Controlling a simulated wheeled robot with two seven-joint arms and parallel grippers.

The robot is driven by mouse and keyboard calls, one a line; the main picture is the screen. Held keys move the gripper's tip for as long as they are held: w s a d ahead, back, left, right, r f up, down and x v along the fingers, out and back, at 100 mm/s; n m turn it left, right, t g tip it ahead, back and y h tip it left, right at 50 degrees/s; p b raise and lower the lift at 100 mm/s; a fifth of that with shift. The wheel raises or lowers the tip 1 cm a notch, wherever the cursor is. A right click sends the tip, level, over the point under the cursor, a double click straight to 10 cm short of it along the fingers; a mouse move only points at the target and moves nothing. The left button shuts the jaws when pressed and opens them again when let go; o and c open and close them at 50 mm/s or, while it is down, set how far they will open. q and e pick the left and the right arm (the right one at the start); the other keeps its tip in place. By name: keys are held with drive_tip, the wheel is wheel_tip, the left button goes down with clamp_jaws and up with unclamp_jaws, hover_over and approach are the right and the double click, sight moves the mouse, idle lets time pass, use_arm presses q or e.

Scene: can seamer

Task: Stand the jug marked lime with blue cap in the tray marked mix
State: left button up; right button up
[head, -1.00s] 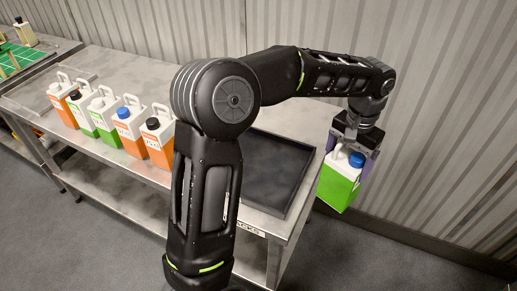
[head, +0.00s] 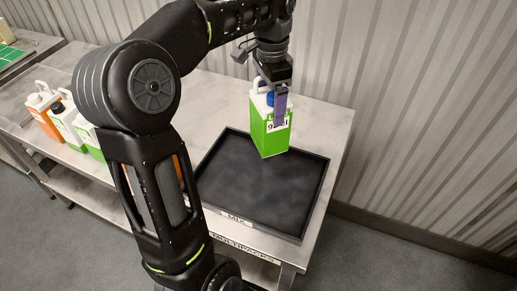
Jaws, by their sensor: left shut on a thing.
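The jug with a white top, green lower part and blue cap (head: 271,138) hangs upright from my left gripper (head: 277,98), which is shut on it near its handle. Its label is partly covered by a finger and I cannot read it fully. The jug is over the far part of the black tray (head: 211,219), whose front label reads MIX. I cannot tell how far its base is above the tray floor. The tray is empty. My right gripper is not in view.
Several jugs stand in a row at the left of the metal table (head: 330,122): an orange one (head: 47,122) and green ones (head: 68,128), partly hidden by my arm. A corrugated wall (head: 430,130) rises behind the table.

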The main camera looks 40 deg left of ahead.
sight(270, 139)
use_arm(q)
drive_tip(key=shift+w+a+r, duration=0.2)
drive_tip(key=shift+w+a, duration=0.05)
drive_tip(key=shift+a, duration=0.1)
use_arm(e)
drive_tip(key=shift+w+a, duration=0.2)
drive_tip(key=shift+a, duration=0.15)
use_arm(q)
drive_tip(key=shift+s+d, duration=0.1)
drive_tip(key=shift+d, duration=0.05)
drive_tip(key=shift+f, duration=3.15)
